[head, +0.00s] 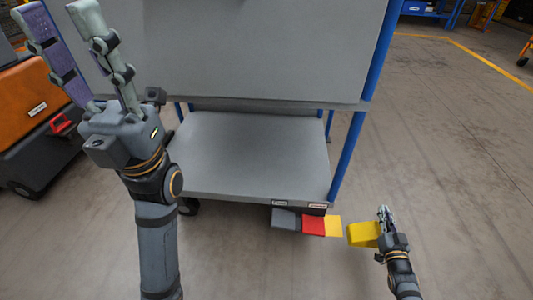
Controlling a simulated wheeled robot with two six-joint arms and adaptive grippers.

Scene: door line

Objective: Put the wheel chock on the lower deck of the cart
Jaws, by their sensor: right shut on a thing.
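The wheel chock, a yellow wedge-like block (363,234), is held in my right gripper (384,215) at the lower right. It is right of the cart and outside the lower deck. The cart's lower deck (245,150) is a flat grey shelf, and its visible part is empty. The grey upper part of the cart (250,50) hides the back of the deck. My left gripper (58,15) is at the upper left with its two long fingers spread apart, in front of the cart's left side, with nothing between them.
Blue posts (348,155) stand at the cart's corners. Grey (286,218), red (312,225) and yellow (333,226) pieces show below the deck's front right edge. An orange and black machine (35,105) stands at the left. The floor at the right (450,140) is clear.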

